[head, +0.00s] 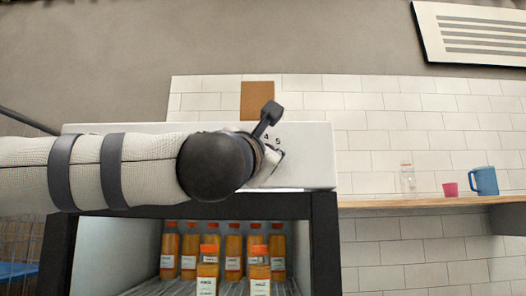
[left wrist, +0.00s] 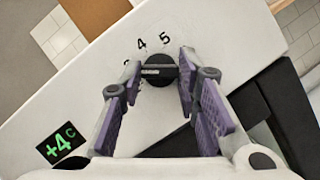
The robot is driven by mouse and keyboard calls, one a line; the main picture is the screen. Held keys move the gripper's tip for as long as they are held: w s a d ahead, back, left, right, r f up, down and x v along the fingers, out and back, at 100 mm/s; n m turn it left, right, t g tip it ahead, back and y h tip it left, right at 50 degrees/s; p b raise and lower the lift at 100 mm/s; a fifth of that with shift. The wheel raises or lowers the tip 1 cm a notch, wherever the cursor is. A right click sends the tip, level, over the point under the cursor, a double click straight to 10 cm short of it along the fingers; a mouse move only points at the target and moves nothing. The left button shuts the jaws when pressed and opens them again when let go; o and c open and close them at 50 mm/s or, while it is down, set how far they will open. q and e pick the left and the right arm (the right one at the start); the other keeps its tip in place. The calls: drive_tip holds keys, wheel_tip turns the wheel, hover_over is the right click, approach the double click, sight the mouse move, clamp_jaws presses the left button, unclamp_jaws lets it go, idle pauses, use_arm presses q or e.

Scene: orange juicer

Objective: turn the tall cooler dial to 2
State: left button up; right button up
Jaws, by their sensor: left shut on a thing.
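The tall cooler (head: 325,215) stands in the head view with a white top panel and a dark frame. Its black round dial (left wrist: 160,77) shows in the left wrist view, with 4 and 5 printed beyond it and another number partly covered at the left. My left gripper (left wrist: 158,70) has a finger on each side of the dial and is shut on it. A pale mark shows on the dial's bar, towards the left; I cannot tell which number it points to. In the head view my left arm hides the dial. My right gripper is not in view.
A green display (left wrist: 60,145) on the panel reads +4 C. Several orange juice bottles (head: 233,255) stand inside the cooler. A wooden shelf (head: 430,205) at the right holds a clear bottle (head: 408,179), a pink cup (head: 450,189) and a blue mug (head: 485,181).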

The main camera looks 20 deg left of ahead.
use_arm(q)
drive_tip(key=shift+w+d+f+n+y, duration=0.1)
drive_tip(key=shift+n+y, duration=0.8)
drive_tip(key=shift+n, duration=0.8)
drive_tip(key=shift+s+d+r+n+y, duration=0.1)
drive_tip(key=shift+n+y, duration=0.8)
drive_tip(key=shift+n, duration=0.8)
drive_tip(key=shift+w+d+f+n+y, duration=0.1)
drive_tip(key=shift+n+y, duration=0.8)
drive_tip(key=shift+n, duration=1.1)
drive_tip(key=o, duration=1.2)
drive_tip(key=shift+c, duration=0.2)
drive_tip(key=v, duration=1.2)
